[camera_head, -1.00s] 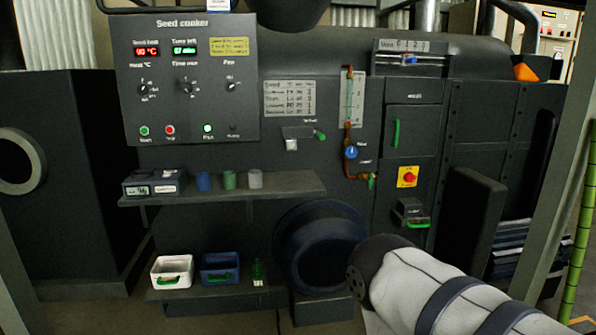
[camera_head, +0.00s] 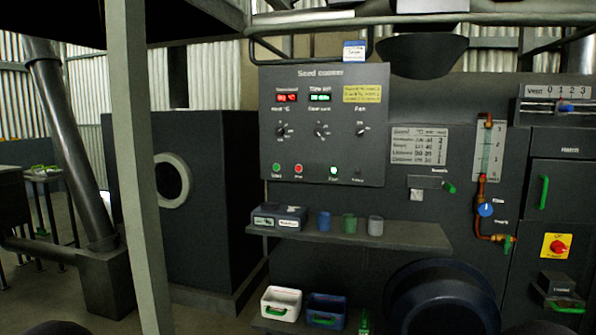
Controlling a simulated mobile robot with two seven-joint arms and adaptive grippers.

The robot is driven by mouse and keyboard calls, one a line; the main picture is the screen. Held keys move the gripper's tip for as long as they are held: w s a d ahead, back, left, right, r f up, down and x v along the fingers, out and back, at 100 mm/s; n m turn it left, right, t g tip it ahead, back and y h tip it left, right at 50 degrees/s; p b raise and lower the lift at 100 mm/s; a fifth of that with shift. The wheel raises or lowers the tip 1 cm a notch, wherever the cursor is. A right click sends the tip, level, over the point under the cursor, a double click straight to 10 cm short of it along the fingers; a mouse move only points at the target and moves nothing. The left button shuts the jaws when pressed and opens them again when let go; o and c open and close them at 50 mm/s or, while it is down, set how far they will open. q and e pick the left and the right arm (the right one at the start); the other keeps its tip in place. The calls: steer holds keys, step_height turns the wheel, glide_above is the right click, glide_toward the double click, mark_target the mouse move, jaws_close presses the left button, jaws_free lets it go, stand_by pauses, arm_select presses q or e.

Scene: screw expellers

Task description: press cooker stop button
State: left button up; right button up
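The seed cooker panel (camera_head: 322,78) is a grey upright plate at the upper middle, with two lit displays, a yellow note and several knobs. Along its lower edge are a green button (camera_head: 276,168), the red stop button (camera_head: 298,168), a brightly lit green fan button (camera_head: 333,169) and a small dark one. The small labels are blurred. Nothing covers or touches the red button. Neither of my grippers is in view. Only dark rounded shapes cut by the bottom edge show at the lower left and lower right, perhaps parts of my arms.
A shelf (camera_head: 420,237) below the panel juts out and holds a dark box (camera_head: 279,218) and small cups. White (camera_head: 281,303) and blue (camera_head: 326,310) bins sit lower. A grey post (camera_head: 138,170) stands left of the panel. A red knob on yellow (camera_head: 556,246) is at far right.

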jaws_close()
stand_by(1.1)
